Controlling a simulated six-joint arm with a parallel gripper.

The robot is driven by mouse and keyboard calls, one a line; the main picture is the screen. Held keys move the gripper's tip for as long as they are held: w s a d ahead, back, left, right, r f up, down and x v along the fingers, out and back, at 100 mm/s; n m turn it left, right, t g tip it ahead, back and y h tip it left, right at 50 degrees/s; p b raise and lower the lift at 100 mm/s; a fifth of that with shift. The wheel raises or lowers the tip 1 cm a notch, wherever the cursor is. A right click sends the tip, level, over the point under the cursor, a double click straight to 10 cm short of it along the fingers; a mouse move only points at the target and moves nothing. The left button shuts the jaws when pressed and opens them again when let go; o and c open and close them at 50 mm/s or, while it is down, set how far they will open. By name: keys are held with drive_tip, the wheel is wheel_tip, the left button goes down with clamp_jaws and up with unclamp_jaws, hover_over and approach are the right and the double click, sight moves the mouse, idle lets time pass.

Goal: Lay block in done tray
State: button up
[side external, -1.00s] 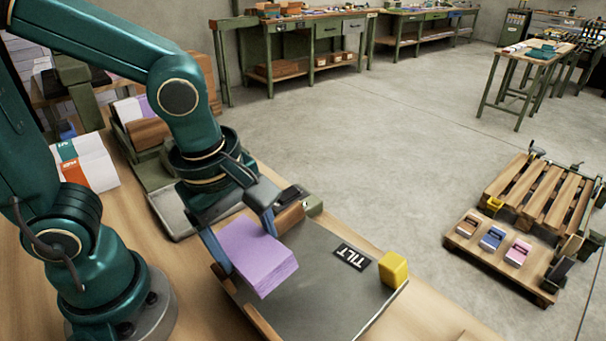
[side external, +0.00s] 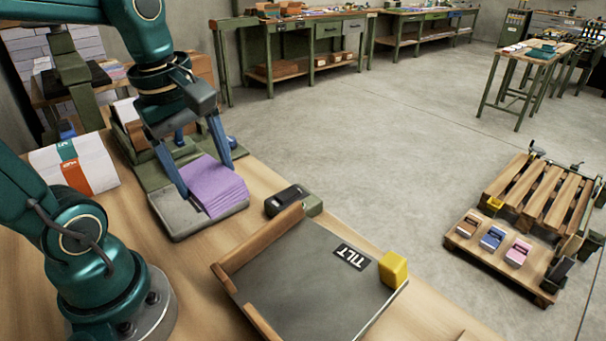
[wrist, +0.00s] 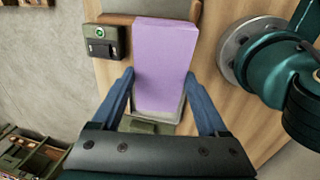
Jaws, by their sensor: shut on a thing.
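The purple block (side external: 215,187), a stack of sheets, is between the blue fingers of my gripper (side external: 204,187). My gripper is shut on it. In the side view the block is at the grey tray (side external: 180,221), covering its right part; I cannot tell whether it touches the tray floor. In the wrist view the block (wrist: 166,62) lies lengthwise between the fingertips (wrist: 160,88), and a strip of pale tray rim (wrist: 160,118) shows at its lower end.
The dark board marked TILT (side external: 310,285), with wooden side rails and a yellow block (side external: 393,270) at its corner, is empty. A small black device (side external: 287,200) stands between board and tray. White stacks with coloured bands (side external: 75,165) are at the left. A green machine is behind the tray.

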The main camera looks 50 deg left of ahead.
sight(208, 156)
drive_tip(key=shift+m+g+y, duration=0.3)
drive_tip(key=shift+m+g, duration=0.1)
drive_tip(key=w+a, duration=0.2)
drive_tip(key=a, duration=0.1)
drive_tip(key=w+a, duration=0.1)
drive_tip(key=a, duration=0.1)
drive_tip(key=shift+a+f, duration=0.1)
drive_tip(key=shift+n+g+y, duration=0.4)
drive_tip(key=shift+g+y, duration=0.2)
drive_tip(key=shift+y, duration=0.1)
drive_tip(key=a+f, duration=0.6)
drive_tip(key=a, duration=0.1)
drive_tip(key=a+f, duration=0.3)
drive_tip(key=a, duration=0.1)
drive_tip(key=shift+s+f, duration=0.2)
drive_tip(key=shift+f, duration=2.2)
drive_tip(key=shift+f, duration=0.15)
drive_tip(key=o, duration=1.4)
